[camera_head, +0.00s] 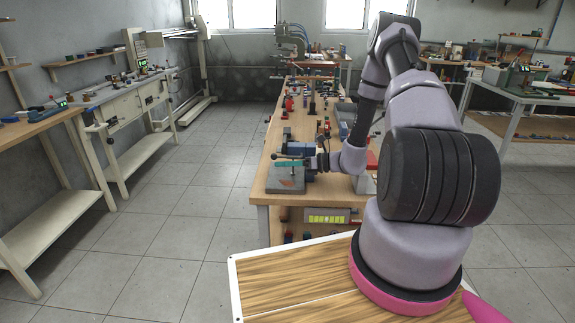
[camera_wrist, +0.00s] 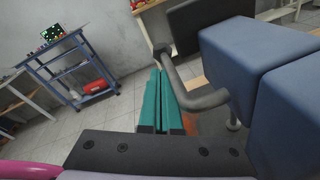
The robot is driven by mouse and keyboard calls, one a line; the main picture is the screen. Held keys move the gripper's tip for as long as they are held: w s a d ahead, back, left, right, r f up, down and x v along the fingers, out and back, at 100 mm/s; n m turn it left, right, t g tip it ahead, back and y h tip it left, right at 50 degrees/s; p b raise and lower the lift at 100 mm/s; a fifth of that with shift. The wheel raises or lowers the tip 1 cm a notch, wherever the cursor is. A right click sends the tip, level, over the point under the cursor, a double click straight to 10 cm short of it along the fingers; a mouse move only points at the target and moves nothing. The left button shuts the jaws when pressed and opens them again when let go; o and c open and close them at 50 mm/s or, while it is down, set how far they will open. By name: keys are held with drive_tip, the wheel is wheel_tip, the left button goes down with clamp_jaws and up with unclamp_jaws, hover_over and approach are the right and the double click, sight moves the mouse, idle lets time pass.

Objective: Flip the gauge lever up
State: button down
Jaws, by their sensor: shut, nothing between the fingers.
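The gauge lever (camera_wrist: 178,84) is a bent grey bar with a dark knob at its far end. In the wrist view it runs beside and partly above the teal fingers, close to them; I cannot tell whether they touch. The lever joins near a large blue body (camera_wrist: 262,62), which also shows in the head view (camera_head: 300,148). In the head view the dark bar of the lever (camera_head: 284,156) lies roughly level above a grey base plate (camera_head: 286,184). My gripper (camera_wrist: 158,76) is shut with nothing between its teal fingers. It also shows in the head view (camera_head: 284,167), over the plate.
The wooden workbench (camera_head: 262,180) carries several tools and parts behind the blue body. A blue trolley (camera_wrist: 70,72) and grey wall show in the wrist view. The tiled floor (camera_head: 190,210) to the left of the bench is clear.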

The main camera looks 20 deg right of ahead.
drive_tip(key=shift+a+r+t+y, duration=0.1)
drive_tip(key=shift+r+t+y, duration=0.25)
drive_tip(key=shift+y, duration=0.35)
drive_tip(key=shift+r, duration=0.15)
drive_tip(key=shift+t+y, duration=0.25)
drive_tip(key=shift+y, duration=0.45)
drive_tip(key=shift+d+r, duration=0.25)
drive_tip(key=shift+r, duration=0.9)
drive_tip(key=shift+d+r, duration=0.25)
drive_tip(key=shift+r, duration=0.85)
drive_tip(key=shift+d+r, duration=0.2)
